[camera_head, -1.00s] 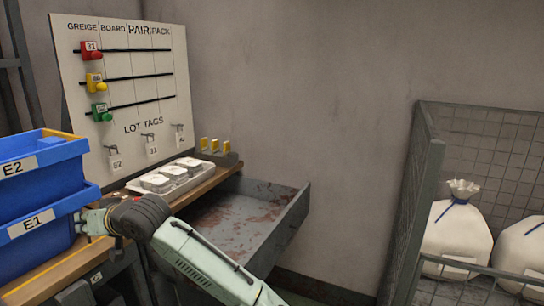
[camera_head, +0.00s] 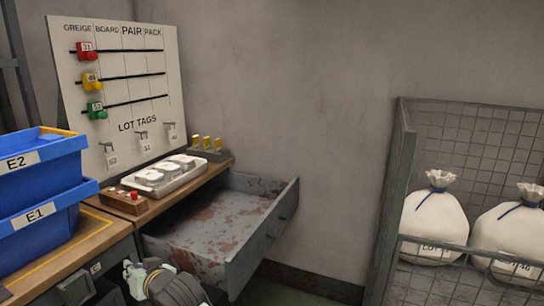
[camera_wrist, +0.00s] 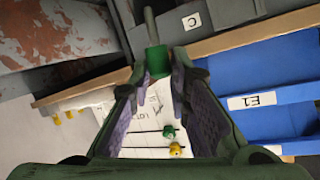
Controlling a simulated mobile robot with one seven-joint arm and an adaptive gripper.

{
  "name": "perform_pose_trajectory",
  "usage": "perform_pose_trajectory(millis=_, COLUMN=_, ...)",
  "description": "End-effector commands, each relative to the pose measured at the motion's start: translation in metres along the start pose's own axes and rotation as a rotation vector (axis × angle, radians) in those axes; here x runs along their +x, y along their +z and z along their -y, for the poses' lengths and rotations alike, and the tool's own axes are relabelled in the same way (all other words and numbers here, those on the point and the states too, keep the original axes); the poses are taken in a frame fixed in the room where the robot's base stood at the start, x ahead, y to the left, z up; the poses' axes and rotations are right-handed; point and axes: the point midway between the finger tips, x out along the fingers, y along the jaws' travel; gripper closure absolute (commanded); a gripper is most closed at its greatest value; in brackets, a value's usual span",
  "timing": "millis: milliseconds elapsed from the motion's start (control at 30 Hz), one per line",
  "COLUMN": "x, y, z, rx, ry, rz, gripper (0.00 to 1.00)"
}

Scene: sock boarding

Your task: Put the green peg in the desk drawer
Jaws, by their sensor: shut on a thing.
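My gripper (camera_wrist: 160,72) is shut on a green peg (camera_wrist: 157,60), a green cylinder with a grey shaft, held between the fingertips in the wrist view. The desk drawer (camera_head: 271,240) stands pulled open in the head view, grey with a rust-stained, empty-looking floor; it also shows at the upper left of the wrist view (camera_wrist: 50,40). The held peg appears beside the drawer, not over its floor. In the head view only part of my arm shows at the bottom, and the held peg cannot be made out.
Blue bins E2 (camera_head: 40,165) and E1 (camera_head: 45,220) stand on the desk at left. A small wooden block (camera_head: 120,203) with a red peg and a white tray (camera_head: 165,183) are near the drawer. Another green knob (camera_head: 96,110) sits on the board. A wire cage (camera_head: 400,190) stands right.

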Motion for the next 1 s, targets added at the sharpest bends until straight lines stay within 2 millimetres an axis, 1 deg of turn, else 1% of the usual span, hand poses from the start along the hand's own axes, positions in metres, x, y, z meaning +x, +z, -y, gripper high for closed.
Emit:
perform_pose_trajectory(millis=33, x=-0.004, y=0.013, z=-0.013, rx=0.022, ry=0.025, rz=-0.008, gripper=1.0)
perform_pose_trajectory(millis=100, x=-0.009, y=0.027, z=-0.029, rx=0.036, ry=0.059, rz=-0.021, gripper=1.0)
perform_pose_trajectory(millis=467, x=-0.031, y=0.096, z=-0.105, rx=0.099, ry=0.222, rz=-0.08, gripper=1.0)
perform_pose_trajectory(millis=567, x=-0.037, y=0.119, z=-0.129, rx=0.119, ry=0.273, rz=-0.097, gripper=1.0)
perform_pose_trajectory(millis=667, x=-0.047, y=0.15, z=-0.161, rx=0.146, ry=0.341, rz=-0.118, gripper=1.0)
perform_pose_trajectory(millis=700, x=-0.051, y=0.167, z=-0.177, rx=0.159, ry=0.377, rz=-0.127, gripper=1.0)
perform_pose_trajectory(millis=767, x=-0.059, y=0.19, z=-0.204, rx=0.177, ry=0.433, rz=-0.148, gripper=1.0)
perform_pose_trajectory(millis=800, x=-0.064, y=0.206, z=-0.221, rx=0.189, ry=0.47, rz=-0.16, gripper=1.0)
perform_pose_trajectory(millis=867, x=-0.071, y=0.227, z=-0.246, rx=0.206, ry=0.521, rz=-0.181, gripper=1.0)
perform_pose_trajectory(millis=900, x=-0.076, y=0.24, z=-0.262, rx=0.217, ry=0.554, rz=-0.193, gripper=1.0)
perform_pose_trajectory(millis=1000, x=-0.086, y=0.268, z=-0.295, rx=0.241, ry=0.623, rz=-0.22, gripper=1.0)
